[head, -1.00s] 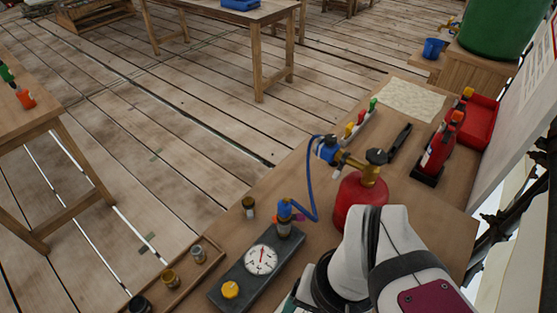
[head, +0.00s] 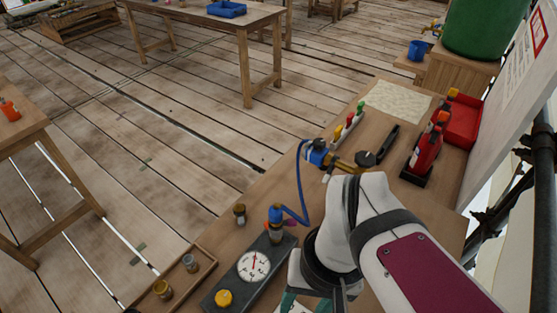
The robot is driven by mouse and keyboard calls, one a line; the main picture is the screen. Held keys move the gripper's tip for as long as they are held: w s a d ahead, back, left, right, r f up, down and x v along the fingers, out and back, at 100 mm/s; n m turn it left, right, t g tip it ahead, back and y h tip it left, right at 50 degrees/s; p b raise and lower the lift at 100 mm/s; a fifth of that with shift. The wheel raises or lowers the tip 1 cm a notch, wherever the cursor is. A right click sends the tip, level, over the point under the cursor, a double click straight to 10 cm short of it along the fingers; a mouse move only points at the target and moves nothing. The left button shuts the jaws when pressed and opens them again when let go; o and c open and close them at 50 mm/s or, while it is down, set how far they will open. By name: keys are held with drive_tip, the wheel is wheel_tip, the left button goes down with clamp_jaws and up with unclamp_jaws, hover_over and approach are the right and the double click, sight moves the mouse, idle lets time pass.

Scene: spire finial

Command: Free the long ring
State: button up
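Which part is the long ring is not clear to me. A blue fitting (head: 275,214) stands on the dark gauge block (head: 224,286), with a dark metal collar (head: 276,237) below it. A blue hose (head: 301,185) runs from it to a second blue fitting (head: 318,153) on a brass valve (head: 345,163). Small metal rings or cups stand nearby: one on the bench (head: 239,213), others in the wooden tray (head: 190,263). My gripper (head: 312,300) is at the bottom edge, right of the gauge block. Its teal parts show, but its fingertips are cut off or hidden.
My arm covers the bench's right front and the cylinder under the valve. Behind stand a small rack with coloured caps (head: 348,126), a black tool (head: 383,146), a red extinguisher (head: 427,151) and a red bin (head: 459,120). A pale cloth (head: 397,102) lies at the far end.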

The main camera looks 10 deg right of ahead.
drive_tip(key=w+d+r+n, duration=0.1)
drive_tip(key=w+r+n, duration=0.3)
drive_tip(key=w+n, duration=0.6)
drive_tip(key=n+h, duration=0.2)
drive_tip(key=n, duration=0.8)
hover_over(291, 221)
wheel_tip(291, 221, down, 16)
clamp_jaws()
